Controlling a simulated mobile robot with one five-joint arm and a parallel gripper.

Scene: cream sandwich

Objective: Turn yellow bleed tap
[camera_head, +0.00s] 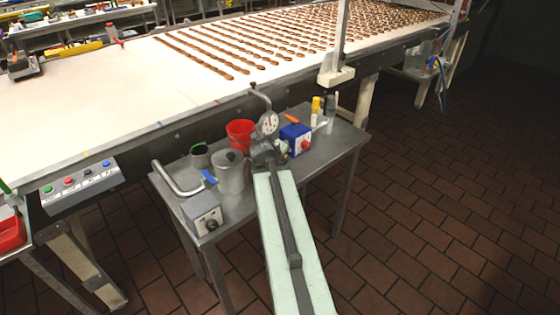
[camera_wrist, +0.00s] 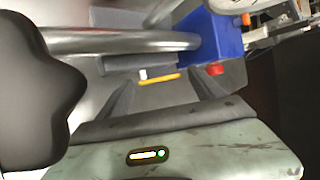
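In the wrist view a small yellow lever (camera_wrist: 158,77) with a white stub (camera_wrist: 143,74) lies between and beyond my fingertips; it looks like the bleed tap. My gripper (camera_wrist: 163,88) is open, its two dark fingers apart with nothing between them; I cannot tell the exact distance to the lever. In the head view my gripper (camera_head: 268,151) is over the small metal table, beside the blue box (camera_head: 296,132). An orange-yellow handle (camera_head: 292,118) shows behind that box; I cannot tell if it is the same lever.
The blue box with a red knob (camera_wrist: 215,69) is close at the right in the wrist view. A metal pipe (camera_wrist: 120,40) and a dark lobed knob (camera_wrist: 35,95) are close too. A gauge (camera_head: 269,122), red funnel (camera_head: 240,132) and metal pot (camera_head: 230,175) crowd the table.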

